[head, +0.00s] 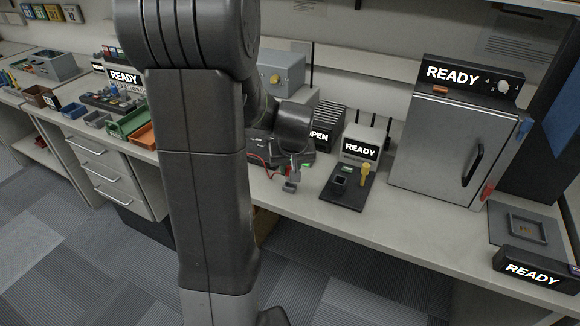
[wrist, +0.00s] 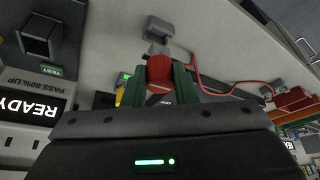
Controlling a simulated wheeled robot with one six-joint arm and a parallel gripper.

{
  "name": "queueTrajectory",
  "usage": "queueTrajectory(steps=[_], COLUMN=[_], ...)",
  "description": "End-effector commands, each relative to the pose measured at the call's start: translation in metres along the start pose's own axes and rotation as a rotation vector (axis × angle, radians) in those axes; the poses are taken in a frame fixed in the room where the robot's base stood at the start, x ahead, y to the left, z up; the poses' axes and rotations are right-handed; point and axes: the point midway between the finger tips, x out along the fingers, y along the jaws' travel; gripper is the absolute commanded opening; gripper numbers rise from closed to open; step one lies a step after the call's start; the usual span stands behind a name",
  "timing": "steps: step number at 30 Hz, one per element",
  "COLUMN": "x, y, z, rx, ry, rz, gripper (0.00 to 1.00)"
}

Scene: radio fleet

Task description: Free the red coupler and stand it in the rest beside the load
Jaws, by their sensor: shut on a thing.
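The red coupler (wrist: 160,72) sits between the two green fingers of my gripper (wrist: 171,82), which is shut on it. A metallic end shows beyond it, towards a small grey block (wrist: 160,28), perhaps the rest; I cannot tell whether they touch. In the head view the grey block (head: 290,187) stands on the bench just below my gripper (head: 295,167), and the coupler is too small to make out. A dark finned unit (head: 328,121), perhaps the load, stands behind, with a display reading OPEN (head: 318,136).
A red cable (wrist: 210,92) curves beside my gripper. A black test station (head: 345,190) with a yellow part and a READY display stands to the right. A steel cabinet (head: 445,150) is farther right. The bench front edge is near; my arm hides much of the left.

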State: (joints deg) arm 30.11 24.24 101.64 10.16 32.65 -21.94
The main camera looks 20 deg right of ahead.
Motion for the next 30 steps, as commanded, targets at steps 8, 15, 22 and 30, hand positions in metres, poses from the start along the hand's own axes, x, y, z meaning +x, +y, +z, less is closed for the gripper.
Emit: queueTrajectory(steps=[8,15,22,30], x=[0.008,0.013,0.019,0.025], y=[0.000,0.000,0.000,0.000], z=[0.003,0.006,0.008,0.010], rx=[0.000,0.000,0.000,0.000], ry=[0.000,0.000,0.000,0.000], rz=[0.000,0.000,0.000,0.000], gripper=[0.03,0.03,0.03,0.03])
